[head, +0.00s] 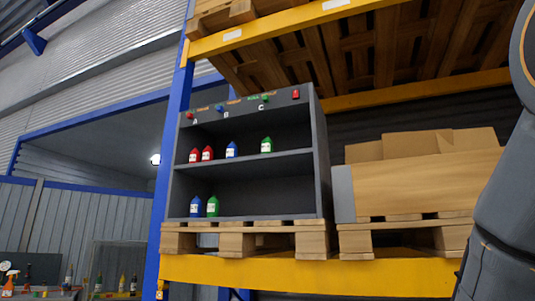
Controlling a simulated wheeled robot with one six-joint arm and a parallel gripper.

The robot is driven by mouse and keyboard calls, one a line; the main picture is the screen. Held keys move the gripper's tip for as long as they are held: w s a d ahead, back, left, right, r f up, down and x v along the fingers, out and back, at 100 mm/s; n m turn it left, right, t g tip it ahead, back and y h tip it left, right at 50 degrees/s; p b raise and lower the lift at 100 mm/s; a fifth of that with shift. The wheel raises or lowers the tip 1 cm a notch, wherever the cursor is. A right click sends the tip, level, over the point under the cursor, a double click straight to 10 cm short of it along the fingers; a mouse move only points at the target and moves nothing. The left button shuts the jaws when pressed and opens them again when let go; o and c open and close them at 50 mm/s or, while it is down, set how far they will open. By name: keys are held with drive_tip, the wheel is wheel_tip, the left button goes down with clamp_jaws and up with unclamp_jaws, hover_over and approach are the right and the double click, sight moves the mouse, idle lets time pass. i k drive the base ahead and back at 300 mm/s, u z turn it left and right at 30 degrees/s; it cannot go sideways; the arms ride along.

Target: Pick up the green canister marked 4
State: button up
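Two green canisters stand in the dark grey cabinet (321,165). One green canister (266,146) is on the upper shelf, right of the middle. The other green canister (212,207) is on the lower shelf at the left, next to a blue canister (196,208). Both are upright with pale labels. The marks on them are too small to read, so I cannot tell which is marked 4. My gripper is out of view; only part of my arm shows at the right edge.
Two red canisters (207,154) and a blue canister (232,150) share the upper shelf. The cabinet stands on a wooden pallet (240,243) on a yellow beam (300,274). A blue post (168,170) is left, a cardboard box (428,185) right. Both shelves have free room at right.

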sight(266, 143)
drive_tip(key=u, duration=1)
drive_tip(key=k, duration=1.25)
drive_tip(key=u, duration=1.1)
drive_tip(key=i, duration=2.55)
drive_tip(key=z, duration=1.6)
drive_tip(key=i, duration=0.85)
drive_tip(key=z, duration=0.95)
